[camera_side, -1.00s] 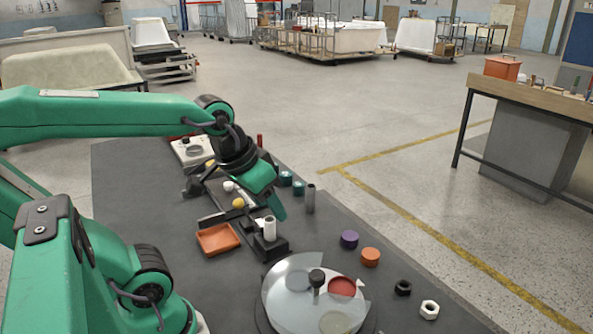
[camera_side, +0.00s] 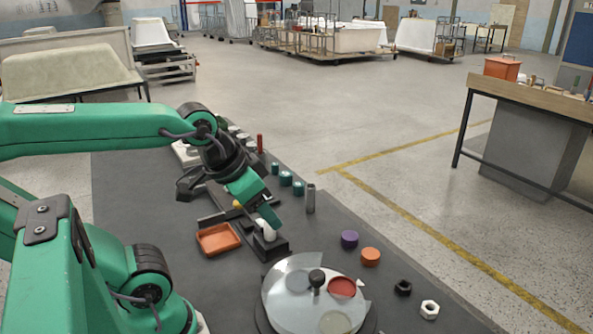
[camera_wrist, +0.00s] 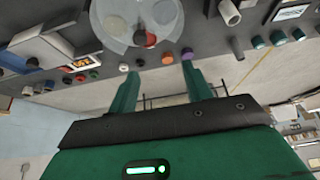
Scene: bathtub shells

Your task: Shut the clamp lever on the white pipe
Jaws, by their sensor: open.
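The white pipe (camera_side: 268,230) stands upright in a small black block (camera_side: 268,247) in the side view. My gripper (camera_side: 273,216) is tilted down beside the pipe's top and overlaps it in this view; I cannot tell whether they touch. A yellow knob (camera_side: 237,203) shows just left of my fingers, near dark bars beside the block. The clamp lever cannot be made out clearly, as my gripper covers part of that area. In the wrist view my gripper (camera_wrist: 160,85) has its two green fingers apart with nothing between them. A pale pipe (camera_wrist: 229,12) shows there at the top right.
An orange tray (camera_side: 218,239) lies left of the block. A round plate with a black knob (camera_side: 317,278) is in front. A grey metal cylinder (camera_side: 310,198), purple cap (camera_side: 349,239) and orange cap (camera_side: 370,256) stand to the right.

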